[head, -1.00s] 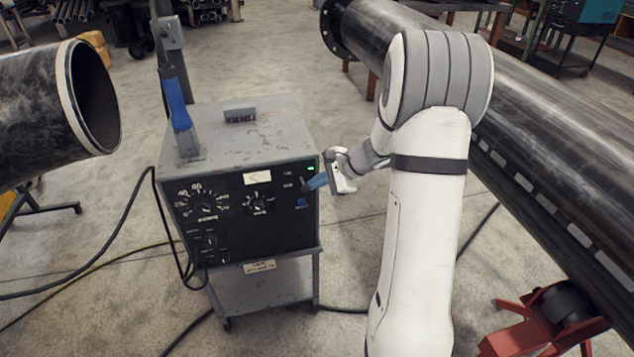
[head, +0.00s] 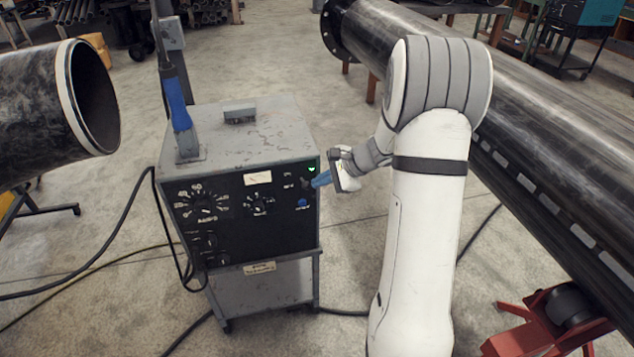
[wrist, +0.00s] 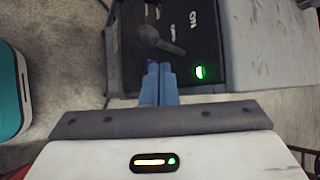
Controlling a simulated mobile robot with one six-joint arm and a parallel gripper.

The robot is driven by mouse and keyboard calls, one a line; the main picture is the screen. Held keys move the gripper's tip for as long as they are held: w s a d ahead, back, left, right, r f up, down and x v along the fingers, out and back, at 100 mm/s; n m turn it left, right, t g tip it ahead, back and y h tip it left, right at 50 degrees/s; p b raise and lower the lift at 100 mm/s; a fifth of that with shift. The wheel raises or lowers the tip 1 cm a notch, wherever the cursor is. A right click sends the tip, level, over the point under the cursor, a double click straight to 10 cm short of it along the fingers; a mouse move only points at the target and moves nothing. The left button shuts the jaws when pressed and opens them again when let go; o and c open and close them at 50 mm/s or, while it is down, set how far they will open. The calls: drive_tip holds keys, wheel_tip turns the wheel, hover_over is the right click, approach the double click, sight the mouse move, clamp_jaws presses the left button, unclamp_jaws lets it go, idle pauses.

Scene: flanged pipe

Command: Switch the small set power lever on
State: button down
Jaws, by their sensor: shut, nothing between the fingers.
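The small grey power set (head: 235,140) stands on a cart, with a black front panel (head: 230,225) of dials. Its dark power lever (wrist: 158,40) shows in the wrist view, sticking out from the panel beside printed lettering. In the head view the lever (head: 307,184) is tiny and partly hidden by my fingertips, so its position is hard to read. A green lamp (wrist: 201,72) is lit near it; it also shows in the head view (head: 312,168). My gripper (wrist: 159,68) has its blue fingers shut and empty, with the tips close beside the lever. I cannot tell whether they touch.
A blue button (head: 302,203) sits below the lever. A blue-handled tool (head: 177,105) stands in a holder on the set's top. A large flanged pipe (head: 540,140) runs along the right, and an open pipe end (head: 90,95) is at left. Cables cross the floor.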

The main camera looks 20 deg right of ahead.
drive_tip(key=w+d+v, duration=0.1)
drive_tip(key=v, duration=0.8)
drive_tip(key=shift+d+p, duration=0.35)
drive_tip(key=shift+p, duration=0.05)
drive_tip(key=shift+s+f, duration=0.1)
drive_tip(key=shift+s, duration=0.05)
drive_tip(key=s+a+r+n+g+h+p, duration=0.35)
drive_tip(key=s+a+r+n, duration=0.35)
drive_tip(key=s+a, duration=0.45)
drive_tip(key=s+a+r+n+h+p, duration=0.1)
drive_tip(key=s+a+r+n+h, duration=0.1)
drive_tip(key=s+n, duration=0.2)
drive_tip(key=s+a+r+n+h+p, duration=0.2)
drive_tip(key=s+n, duration=0.3)
drive_tip(key=s, duration=0.4)
drive_tip(key=shift+s+n, duration=0.15)
drive_tip(key=shift+n, duration=0.15)
